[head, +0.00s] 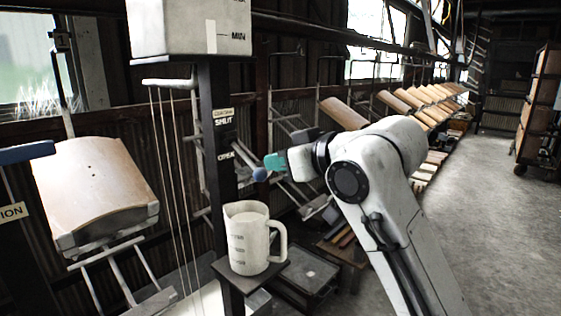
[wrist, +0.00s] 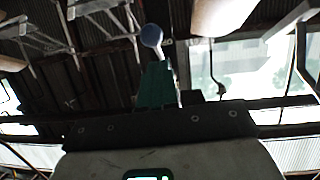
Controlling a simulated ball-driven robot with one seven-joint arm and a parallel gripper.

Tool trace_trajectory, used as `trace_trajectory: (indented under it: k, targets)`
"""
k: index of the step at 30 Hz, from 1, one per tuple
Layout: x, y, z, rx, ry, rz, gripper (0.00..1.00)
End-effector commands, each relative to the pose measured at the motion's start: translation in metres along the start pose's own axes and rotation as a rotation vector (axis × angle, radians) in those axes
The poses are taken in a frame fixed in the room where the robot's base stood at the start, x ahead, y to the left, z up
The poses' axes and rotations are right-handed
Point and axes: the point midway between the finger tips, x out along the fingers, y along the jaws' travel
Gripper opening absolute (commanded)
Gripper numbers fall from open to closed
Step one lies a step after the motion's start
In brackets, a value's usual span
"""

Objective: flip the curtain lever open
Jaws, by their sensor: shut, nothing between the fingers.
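The curtain lever ends in a blue ball knob (head: 260,174) on the right side of a dark post (head: 217,185). The post carries a SHUT label above an OPEN label. The lever's arm slants down and right from the post to the knob, which sits a little below the OPEN label's height. My gripper (head: 274,162) has teal fingers, shut and empty, right beside the knob. In the wrist view the knob (wrist: 151,36) shows just beyond the tips of my gripper (wrist: 157,68). I cannot tell whether they touch.
A white measuring jug (head: 252,238) stands on a small shelf (head: 278,268) on the post, below the knob. A white box (head: 188,27) sits above. Thin cords (head: 172,185) hang left of the post. A curved wooden panel (head: 92,186) is at left. Open floor (head: 490,220) lies at right.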

Motion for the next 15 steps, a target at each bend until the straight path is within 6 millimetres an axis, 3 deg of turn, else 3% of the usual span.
trace_trajectory:
  k: [1, 15]
  targets:
    - [-0.002, 0.000, -0.011, 0.001, 0.001, -0.001, 0.00]
    - [-0.085, 0.000, -0.009, -0.002, 0.004, 0.001, 0.00]
